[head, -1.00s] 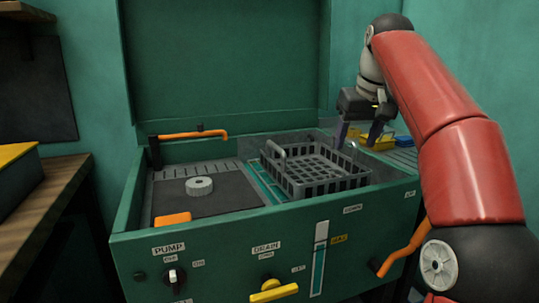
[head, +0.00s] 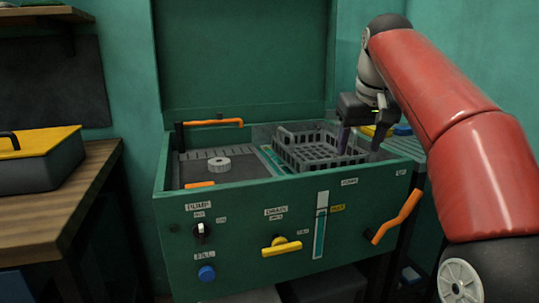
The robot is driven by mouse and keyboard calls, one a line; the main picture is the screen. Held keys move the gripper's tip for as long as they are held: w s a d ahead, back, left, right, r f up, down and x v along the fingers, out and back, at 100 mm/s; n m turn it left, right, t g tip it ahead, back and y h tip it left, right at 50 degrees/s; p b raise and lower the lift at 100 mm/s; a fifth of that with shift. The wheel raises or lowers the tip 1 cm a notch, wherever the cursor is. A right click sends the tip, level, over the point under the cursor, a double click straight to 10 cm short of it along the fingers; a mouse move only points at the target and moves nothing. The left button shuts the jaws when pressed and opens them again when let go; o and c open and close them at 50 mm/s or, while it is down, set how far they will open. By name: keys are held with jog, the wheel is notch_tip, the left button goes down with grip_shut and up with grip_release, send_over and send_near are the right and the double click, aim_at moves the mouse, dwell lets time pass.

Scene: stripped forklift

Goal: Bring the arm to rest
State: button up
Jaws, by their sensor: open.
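My gripper (head: 361,145) is at the end of my red arm, on the right of the head view. Its two dark fingers point down and stand apart, with nothing seen between them. In the picture it overlaps the right end of the grey wire basket (head: 312,150); I cannot tell whether they touch. The basket sits in the right part of the green washing cabinet (head: 240,190), whose lid stands open behind.
A grey ring-shaped part (head: 219,164) lies in the cabinet's left part. The front bears a yellow drain handle (head: 282,247), a blue knob (head: 207,273) and an orange lever (head: 398,217). A yellow-lidded box (head: 38,160) sits on the wooden bench (head: 75,205) at left.

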jog(key=s+a+f+h, duration=0.1)
jog(key=s+a+f, duration=0.4)
jog(key=s+f, duration=0.3)
jog(key=s+d+f+m+t+y, duration=0.1)
jog(key=s+d+f, duration=0.1)
jog(key=s+f, duration=1.6)
jog(key=shift+m, duration=0.3)
